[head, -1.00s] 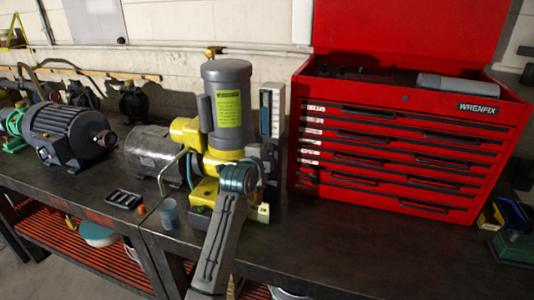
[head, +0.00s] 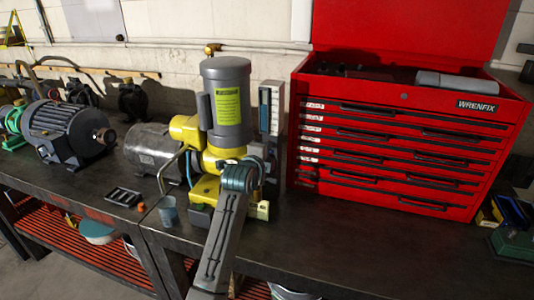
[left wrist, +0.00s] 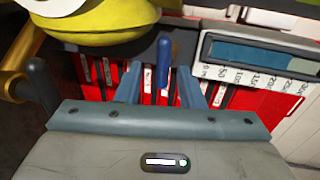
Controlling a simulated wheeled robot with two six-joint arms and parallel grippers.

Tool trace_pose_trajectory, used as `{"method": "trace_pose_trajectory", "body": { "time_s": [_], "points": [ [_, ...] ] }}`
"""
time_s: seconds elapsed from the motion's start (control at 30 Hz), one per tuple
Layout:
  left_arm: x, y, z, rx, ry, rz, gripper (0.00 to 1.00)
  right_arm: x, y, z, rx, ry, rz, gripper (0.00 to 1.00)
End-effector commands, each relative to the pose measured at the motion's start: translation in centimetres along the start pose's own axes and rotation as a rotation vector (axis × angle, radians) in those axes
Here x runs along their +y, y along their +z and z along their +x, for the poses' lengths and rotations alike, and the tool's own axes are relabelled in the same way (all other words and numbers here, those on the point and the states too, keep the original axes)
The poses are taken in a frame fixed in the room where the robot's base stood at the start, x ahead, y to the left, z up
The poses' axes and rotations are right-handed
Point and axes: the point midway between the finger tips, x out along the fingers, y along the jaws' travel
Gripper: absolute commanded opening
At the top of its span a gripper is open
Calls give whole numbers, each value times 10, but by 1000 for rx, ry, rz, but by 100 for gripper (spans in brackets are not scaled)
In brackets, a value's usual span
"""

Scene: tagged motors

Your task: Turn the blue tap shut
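The blue tap (left wrist: 163,60) shows in the left wrist view as an upright dark-blue lever, below and to the right of a yellow rounded body. My left gripper (left wrist: 160,72) has its two grey-blue fingers apart, one on each side of the lever in the picture. I cannot tell whether the lever is between the tips or just beyond them. No contact shows. In the head view my left gripper (head: 241,174) is in front of the yellow and grey pump (head: 226,100), and the blue tap is hidden there. My right gripper is in neither view.
A red tool chest (head: 395,150) stands close on the right. A grey motor (head: 70,132) is on the left. A small blue-grey cup (head: 168,211) and a black tray (head: 124,197) are on the bench (head: 330,236). A gauge strip (left wrist: 262,58) is right of the tap.

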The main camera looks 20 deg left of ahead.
Motion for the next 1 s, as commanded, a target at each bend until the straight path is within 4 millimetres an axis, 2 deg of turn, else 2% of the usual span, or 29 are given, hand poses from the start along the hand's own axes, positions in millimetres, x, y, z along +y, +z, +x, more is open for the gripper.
{"method": "trace_pose_trajectory", "body": {
  "time_s": [0.2, 0.33, 0.8, 1.0],
  "points": [
    [-2, 0, -1, 0, -4, 0, 35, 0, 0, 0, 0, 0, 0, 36],
    [0, 0, -9, 0, -5, 0, 35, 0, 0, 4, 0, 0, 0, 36],
    [1, 0, -90, -1, -5, 1, 35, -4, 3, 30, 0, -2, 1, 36],
    [0, 0, -107, 0, -2, 0, 35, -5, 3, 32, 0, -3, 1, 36]
  ]
}}
